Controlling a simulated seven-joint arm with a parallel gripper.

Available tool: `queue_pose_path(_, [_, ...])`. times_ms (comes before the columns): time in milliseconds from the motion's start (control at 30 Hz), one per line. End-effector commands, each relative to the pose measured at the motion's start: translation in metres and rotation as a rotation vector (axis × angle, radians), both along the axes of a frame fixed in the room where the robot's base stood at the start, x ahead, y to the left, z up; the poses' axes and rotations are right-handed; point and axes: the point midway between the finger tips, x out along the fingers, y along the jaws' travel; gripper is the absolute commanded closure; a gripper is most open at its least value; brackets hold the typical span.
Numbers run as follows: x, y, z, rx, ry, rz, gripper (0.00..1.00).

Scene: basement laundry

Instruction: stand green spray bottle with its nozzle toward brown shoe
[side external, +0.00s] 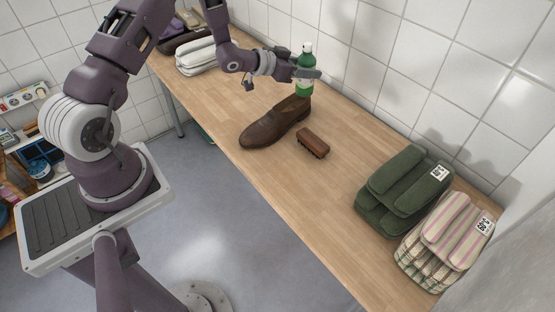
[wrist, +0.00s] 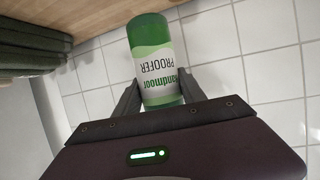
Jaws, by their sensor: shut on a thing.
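The green spray bottle (side external: 305,72) has a pale cap and stands upright in the side view, behind the brown shoe's heel end. My gripper (side external: 306,74) is shut around its body. In the wrist view the bottle (wrist: 155,60) lies between the two fingers (wrist: 158,95), its label reading upside down. The nozzle's direction cannot be made out. The brown shoe (side external: 272,124) lies on the wooden table, toe toward the front left edge.
A brown brush (side external: 313,143) lies right of the shoe. A green folded stack (side external: 404,190) and a striped folded stack (side external: 446,238) sit at the right end of the table (side external: 270,190). White folded cloth (side external: 197,56) lies at the far left. A tiled wall (side external: 400,70) runs behind.

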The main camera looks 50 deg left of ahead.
Motion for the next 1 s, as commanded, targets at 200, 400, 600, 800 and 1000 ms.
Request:
queue_pose_path(200, [-0.054,-0.078,-0.003,-0.002,0.000,-0.544,1.00])
queue_pose_path(400, [-0.132,-0.100,-0.020,-0.004,-0.001,-0.979,1.00])
queue_pose_path(600, [-0.170,-0.094,-0.036,-0.005,-0.001,-1.167,1.00])
queue_pose_path(800, [-0.173,-0.094,-0.080,-0.005,-0.001,-1.181,1.00])
queue_pose_path(1000, [-0.173,-0.094,-0.118,-0.004,0.000,-1.178,1.00])
